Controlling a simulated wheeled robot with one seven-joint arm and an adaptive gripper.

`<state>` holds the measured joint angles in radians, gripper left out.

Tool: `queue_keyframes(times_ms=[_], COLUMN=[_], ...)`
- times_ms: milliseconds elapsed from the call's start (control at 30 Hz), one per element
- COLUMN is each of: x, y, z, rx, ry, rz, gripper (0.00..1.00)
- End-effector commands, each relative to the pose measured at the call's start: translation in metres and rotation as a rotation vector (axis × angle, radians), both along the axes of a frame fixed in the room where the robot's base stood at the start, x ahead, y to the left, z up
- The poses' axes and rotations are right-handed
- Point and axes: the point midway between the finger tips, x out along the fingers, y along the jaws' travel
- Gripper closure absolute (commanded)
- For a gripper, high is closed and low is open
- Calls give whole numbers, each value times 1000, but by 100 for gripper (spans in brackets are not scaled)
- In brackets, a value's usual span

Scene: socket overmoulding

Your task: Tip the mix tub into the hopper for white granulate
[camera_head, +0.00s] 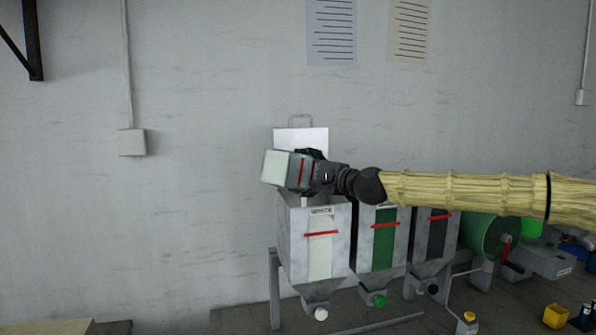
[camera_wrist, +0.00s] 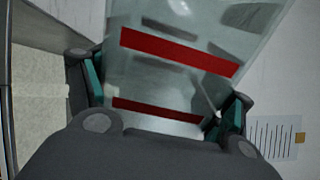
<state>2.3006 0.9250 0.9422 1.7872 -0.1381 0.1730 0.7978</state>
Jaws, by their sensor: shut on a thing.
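The mix tub (camera_head: 283,168) is a pale, see-through box with red bands, and it also shows in the wrist view (camera_wrist: 170,72). It lies tilted on its side above the white hopper. My gripper (camera_head: 314,174) is shut on the tub, with one finger on each side in the wrist view (camera_wrist: 165,103). The white hopper (camera_head: 296,240) is a grey metal bin with a "WHITE" label, a pale level window and a red line. Its raised lid (camera_head: 302,137) stands behind the tub. I cannot tell whether granulate remains in the tub.
A hopper with a green window (camera_head: 400,238) and one with a dark window (camera_head: 450,241) stand to the right. A green drum (camera_head: 480,237) and a yellow bin (camera_head: 555,316) are further right. A pale grainy surface (camera_wrist: 38,122) shows at the left of the wrist view.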

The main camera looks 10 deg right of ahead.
Motion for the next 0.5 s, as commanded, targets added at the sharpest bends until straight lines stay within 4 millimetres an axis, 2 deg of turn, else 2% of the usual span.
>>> queue_keyframes(times_ms=[267, 500], x=[-1, -8], y=[1, 7], z=[-3, -10], rx=[-21, -179], ry=[-16, -130], rz=[1, -1], gripper=[64, 64])
